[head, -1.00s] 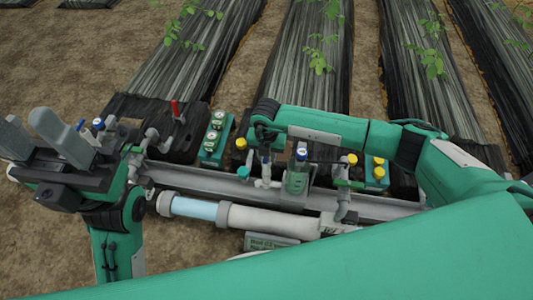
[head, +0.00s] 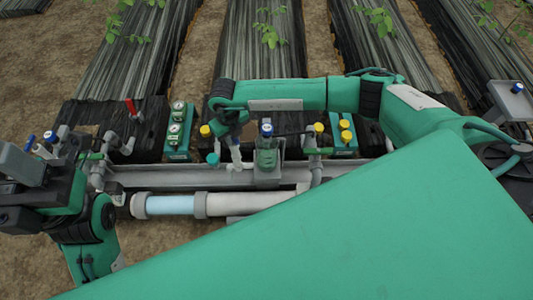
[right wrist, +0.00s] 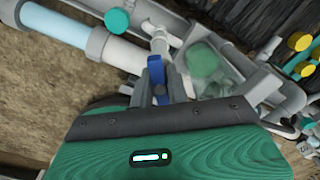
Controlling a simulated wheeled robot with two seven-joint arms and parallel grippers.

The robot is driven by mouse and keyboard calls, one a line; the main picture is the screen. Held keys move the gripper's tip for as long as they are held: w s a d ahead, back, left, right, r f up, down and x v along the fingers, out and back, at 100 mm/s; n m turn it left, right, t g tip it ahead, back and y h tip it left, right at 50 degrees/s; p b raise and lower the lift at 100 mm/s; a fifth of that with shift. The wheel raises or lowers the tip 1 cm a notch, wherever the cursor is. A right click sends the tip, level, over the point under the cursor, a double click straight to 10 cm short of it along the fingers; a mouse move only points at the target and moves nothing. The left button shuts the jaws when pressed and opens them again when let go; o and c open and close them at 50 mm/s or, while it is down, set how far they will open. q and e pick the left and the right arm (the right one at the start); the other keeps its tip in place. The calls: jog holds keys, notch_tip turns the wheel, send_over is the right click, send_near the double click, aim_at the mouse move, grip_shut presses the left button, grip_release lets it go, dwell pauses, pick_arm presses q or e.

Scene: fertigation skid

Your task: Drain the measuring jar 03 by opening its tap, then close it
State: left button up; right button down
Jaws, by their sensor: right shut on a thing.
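The measuring jar (head: 266,157), clear greenish with a blue cap, stands at the middle of the skid in the head view. Its number is not readable. It also shows as a blurred green round shape (right wrist: 205,62) in the right wrist view. A blue tap handle (right wrist: 157,72) sits by the white pipe fitting beside the jar. My right gripper (right wrist: 168,88) is shut on this handle. In the head view its hand (head: 232,138) is just left of the jar, fingertips small and partly hidden. My left gripper (head: 15,172) is at the left edge, cut off, raised and empty.
A horizontal pipe with a pale blue section (head: 170,205) runs in front of the jar. A green gauge box (head: 179,132) and a red lever (head: 130,106) stand to the left. Yellow knobs (head: 345,130) are at the right. Planted beds lie behind.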

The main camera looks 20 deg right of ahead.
jog(key=n+b, duration=0.1)
jog(key=n, duration=0.5)
jog(key=n+b, duration=0.1)
jog(key=n, duration=0.3)
jog(key=shift+n+b, duration=0.3)
jog(key=shift+b, duration=0.1)
jog(key=shift+n, duration=0.6)
jog(key=shift+d, duration=0.1)
dwell(5.2)
